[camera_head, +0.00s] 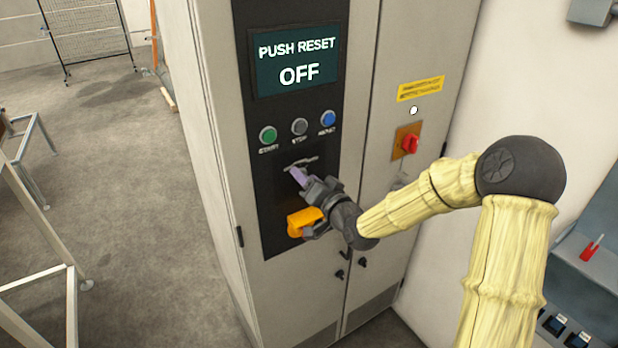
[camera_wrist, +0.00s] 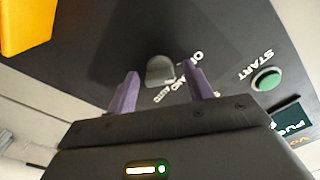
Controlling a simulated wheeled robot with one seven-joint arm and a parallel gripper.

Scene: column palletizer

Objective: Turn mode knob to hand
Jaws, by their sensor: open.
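The mode knob (camera_wrist: 160,70) is a small grey knob on the black control panel, seen in the wrist view. Lettering that looks like OFF, HAND and AUTO surrounds it, partly covered by my gripper. My gripper (camera_wrist: 163,92) is open, with one purple finger on each side of the knob and visible space between. I cannot tell whether the fingers touch it or which mark the knob points to. In the head view my gripper (camera_head: 296,176) is at the panel and hides most of the knob. The screen (camera_head: 297,62) reads PUSH RESET, OFF.
Above the knob are a green START button (camera_head: 268,135), a grey STOP button (camera_head: 299,126) and a blue RESET button (camera_head: 328,119). An orange part (camera_head: 301,222) is just below my gripper. A red rotary switch (camera_head: 410,144) is on the cabinet door (camera_head: 388,60) to the right.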

